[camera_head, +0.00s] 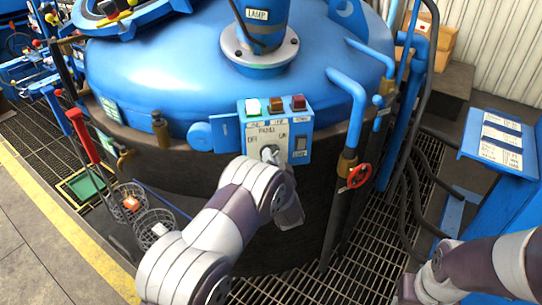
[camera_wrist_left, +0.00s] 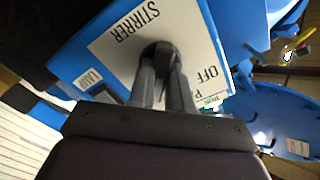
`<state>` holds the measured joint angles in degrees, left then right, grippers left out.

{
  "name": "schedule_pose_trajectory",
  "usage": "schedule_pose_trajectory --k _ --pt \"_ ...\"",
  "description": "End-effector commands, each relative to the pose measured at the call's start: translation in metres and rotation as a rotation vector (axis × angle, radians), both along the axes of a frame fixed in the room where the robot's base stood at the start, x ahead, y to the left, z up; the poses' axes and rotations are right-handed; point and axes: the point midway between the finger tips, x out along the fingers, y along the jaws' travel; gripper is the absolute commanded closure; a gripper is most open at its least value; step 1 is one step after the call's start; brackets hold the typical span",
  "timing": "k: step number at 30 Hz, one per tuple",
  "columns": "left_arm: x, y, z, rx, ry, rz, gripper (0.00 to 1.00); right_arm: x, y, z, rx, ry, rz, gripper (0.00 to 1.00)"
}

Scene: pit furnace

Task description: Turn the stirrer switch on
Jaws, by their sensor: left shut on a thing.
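The stirrer switch is a dark round knob (camera_wrist_left: 158,50) on the white plate of the blue control panel (camera_head: 302,127). In the left wrist view the plate reads "STIRRER" on one side and "OFF" on the other. My left gripper (camera_head: 270,153) is at the panel front, and its fingers, also in the left wrist view (camera_wrist_left: 161,75), are shut on the knob. The fingers cover much of the knob, so I cannot tell which way it points. My right arm is at the lower right; its gripper (camera_head: 408,289) is dark and only partly visible.
A blue pipe (camera_head: 355,105) and a red handwheel (camera_head: 359,176) stand close on the right. The blue vessel lid (camera_head: 150,70) rises behind.

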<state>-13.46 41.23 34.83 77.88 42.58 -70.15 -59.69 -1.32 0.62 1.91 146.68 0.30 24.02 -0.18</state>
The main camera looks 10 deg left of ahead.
Motion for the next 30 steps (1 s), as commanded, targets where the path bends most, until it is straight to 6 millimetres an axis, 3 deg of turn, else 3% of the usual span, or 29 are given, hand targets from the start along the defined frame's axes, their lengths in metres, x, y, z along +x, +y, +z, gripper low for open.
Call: schedule_pose_trajectory --k 20,21,23,30 --pt "0.0012 -0.0001 0.0028 0.057 0.021 0.0 1.0 0.0 0.0 0.0036 0.0 0.0 0.0 0.57" --pt "0.0012 -0.0001 0.0028 0.057 0.021 0.0 0.78 0.0 0.0 0.0036 0.0 0.0 0.0 0.57" --pt "0.0011 -0.0003 0.0026 0.057 0.021 0.0 0.58 0.0 0.0 0.0036 0.0 0.0 0.0 0.57" --pt "0.0006 -0.0002 0.0011 0.055 0.024 0.0 0.55 0.0 0.0 0.0036 0.0 0.0 0.0 0.57"
